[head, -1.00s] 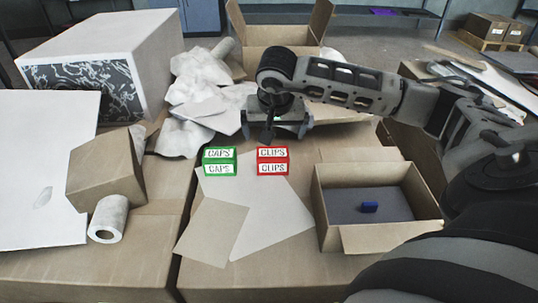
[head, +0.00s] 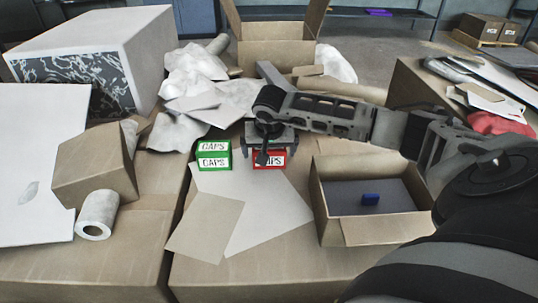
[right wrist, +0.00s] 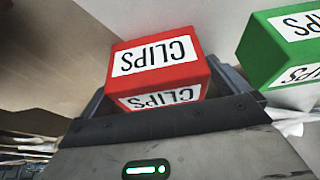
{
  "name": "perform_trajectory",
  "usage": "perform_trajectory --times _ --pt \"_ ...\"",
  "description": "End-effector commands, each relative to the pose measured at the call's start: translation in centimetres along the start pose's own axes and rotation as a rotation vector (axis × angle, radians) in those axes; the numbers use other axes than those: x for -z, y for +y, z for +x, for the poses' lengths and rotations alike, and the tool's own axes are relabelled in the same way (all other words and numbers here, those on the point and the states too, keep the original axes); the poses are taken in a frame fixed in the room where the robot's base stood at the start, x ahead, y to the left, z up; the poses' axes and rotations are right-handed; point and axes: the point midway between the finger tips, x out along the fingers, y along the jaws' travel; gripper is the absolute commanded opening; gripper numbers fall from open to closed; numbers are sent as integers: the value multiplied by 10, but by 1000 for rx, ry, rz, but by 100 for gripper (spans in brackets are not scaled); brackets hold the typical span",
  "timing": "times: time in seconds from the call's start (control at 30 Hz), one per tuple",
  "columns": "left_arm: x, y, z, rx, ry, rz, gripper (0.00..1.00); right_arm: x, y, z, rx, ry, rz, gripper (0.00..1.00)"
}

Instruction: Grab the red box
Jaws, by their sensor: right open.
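The red box (head: 279,161), labelled CLIPS, sits on the white sheet and brown cardboard surface in the head view. My right gripper (head: 270,154) is right over it and partly hides it and its label. In the right wrist view the red box (right wrist: 162,68) lies between the two fingers of my right gripper (right wrist: 165,88), which are open on either side of it. I cannot tell whether either finger touches it. My left gripper is not in view.
An open carton (head: 345,232) with a blue block (head: 371,199) stands to the right. Crumpled white sheets (head: 190,80) lie behind.

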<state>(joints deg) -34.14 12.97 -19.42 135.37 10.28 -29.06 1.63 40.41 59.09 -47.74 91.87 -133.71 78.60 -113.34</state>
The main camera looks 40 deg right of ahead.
Motion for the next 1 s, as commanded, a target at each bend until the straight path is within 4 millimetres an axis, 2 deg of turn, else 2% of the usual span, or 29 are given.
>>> perform_trajectory --times 0.17,0.3,0.33,0.37,0.77,0.87,1.0 --pt "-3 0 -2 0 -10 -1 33 0 0 0 1 0 0 100" --pt "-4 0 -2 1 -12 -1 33 0 0 -1 1 0 0 61" --pt "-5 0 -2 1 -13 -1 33 0 0 -1 0 0 0 53" --pt "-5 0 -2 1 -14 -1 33 0 0 -1 0 0 0 50" --pt "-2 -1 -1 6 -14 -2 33 4 0 -8 1 3 0 50" --pt "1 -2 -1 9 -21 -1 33 8 -1 -18 2 4 0 50" --pt "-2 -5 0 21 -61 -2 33 13 0 -41 3 5 -2 50"
